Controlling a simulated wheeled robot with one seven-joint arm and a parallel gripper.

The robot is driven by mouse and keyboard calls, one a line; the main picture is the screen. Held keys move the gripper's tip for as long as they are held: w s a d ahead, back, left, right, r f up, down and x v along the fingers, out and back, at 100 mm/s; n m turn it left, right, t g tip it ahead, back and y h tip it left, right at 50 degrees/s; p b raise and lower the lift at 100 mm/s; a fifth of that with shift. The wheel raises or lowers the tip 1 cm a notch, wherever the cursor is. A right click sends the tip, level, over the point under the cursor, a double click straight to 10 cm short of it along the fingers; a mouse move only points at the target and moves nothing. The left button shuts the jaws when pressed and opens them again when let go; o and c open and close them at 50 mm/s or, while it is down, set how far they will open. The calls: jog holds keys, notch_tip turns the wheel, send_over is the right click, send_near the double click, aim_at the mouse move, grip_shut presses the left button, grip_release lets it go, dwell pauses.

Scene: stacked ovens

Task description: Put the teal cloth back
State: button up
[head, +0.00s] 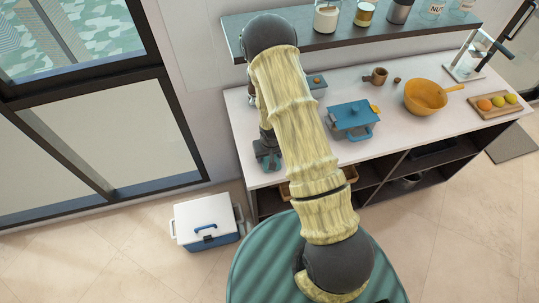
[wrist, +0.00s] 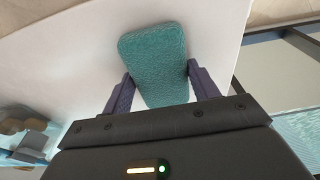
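The teal cloth (wrist: 155,55) shows in the wrist view as a thick, textured, rounded rectangle. Its near end lies between the two fingers of my gripper (wrist: 160,80), and the rest reaches past the fingertips over a white surface. Both fingertips are at its side edges; whether they press on it or only stand beside it, I cannot tell. In the head view my gripper (head: 268,158) is low at the left end of the white counter (head: 300,150). My arm covers part of that area, and I cannot make out the cloth there.
Farther right are an orange pan (head: 426,97), a brown mug (head: 377,76) and a fruit board (head: 497,105). A shelf (head: 400,35) with jars hangs above. A white-and-blue cooler (head: 205,222) is on the floor left of the counter.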

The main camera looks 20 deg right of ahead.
jog(key=o, duration=0.4)
jog(key=shift+c, duration=0.2)
jog(key=shift+r, duration=0.1)
jog(key=shift+r, duration=0.7)
notch_tip(320, 180, up, 11)
jog(key=s+b, duration=0.2)
jog(key=shift+f, duration=0.2)
